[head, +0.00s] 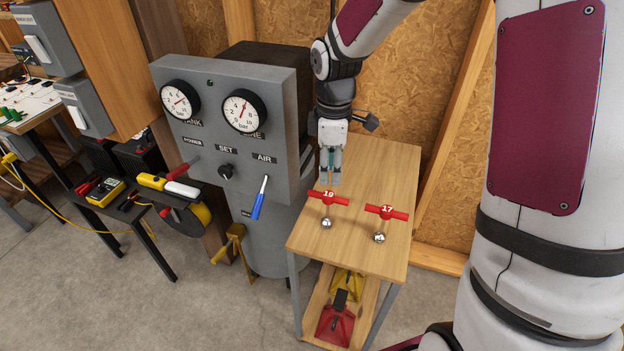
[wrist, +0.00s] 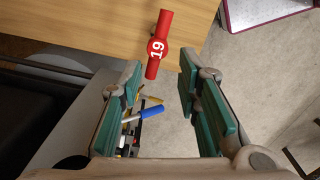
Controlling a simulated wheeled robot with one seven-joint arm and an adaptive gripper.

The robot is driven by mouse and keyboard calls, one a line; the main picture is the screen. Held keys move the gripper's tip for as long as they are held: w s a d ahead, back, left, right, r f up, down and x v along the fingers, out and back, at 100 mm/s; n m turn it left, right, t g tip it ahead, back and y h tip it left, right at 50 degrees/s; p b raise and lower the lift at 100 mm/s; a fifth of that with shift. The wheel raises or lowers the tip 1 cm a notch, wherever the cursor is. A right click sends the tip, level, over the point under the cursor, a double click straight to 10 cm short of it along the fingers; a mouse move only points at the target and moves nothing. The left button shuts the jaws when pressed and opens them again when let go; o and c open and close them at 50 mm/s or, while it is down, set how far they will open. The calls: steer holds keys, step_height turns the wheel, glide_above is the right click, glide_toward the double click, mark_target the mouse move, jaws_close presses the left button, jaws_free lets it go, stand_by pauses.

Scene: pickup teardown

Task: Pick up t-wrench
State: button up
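Two T-wrenches with red crossbar handles stand at the small wooden table, the one marked 19 (head: 328,196) on the left and the one marked 17 (head: 386,212) on the right. A round metal end shows below each handle. In the wrist view the 19 wrench (wrist: 158,46) lies beyond my fingertips, near the table edge; the 17 wrench is not in that view. My gripper (head: 331,176) is just behind and above the 19 wrench. In the wrist view my gripper (wrist: 159,68) is open, with teal pads apart and nothing between them.
The bare wooden tabletop (head: 350,170) extends behind the wrenches. A grey gauge panel (head: 225,150) with a blue-handled lever (head: 260,200) stands close on the left. Red and yellow items (head: 336,322) sit on the lower shelf. Concrete floor is open in front.

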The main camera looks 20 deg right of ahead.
mark_target(328, 193)
steer(key=f, duration=0.7)
steer(key=shift+w+f, duration=0.25)
steer(key=shift+w, duration=0.1)
steer(key=shift+s+f, duration=0.15)
steer(key=shift+f, duration=3.15)
jaws_close()
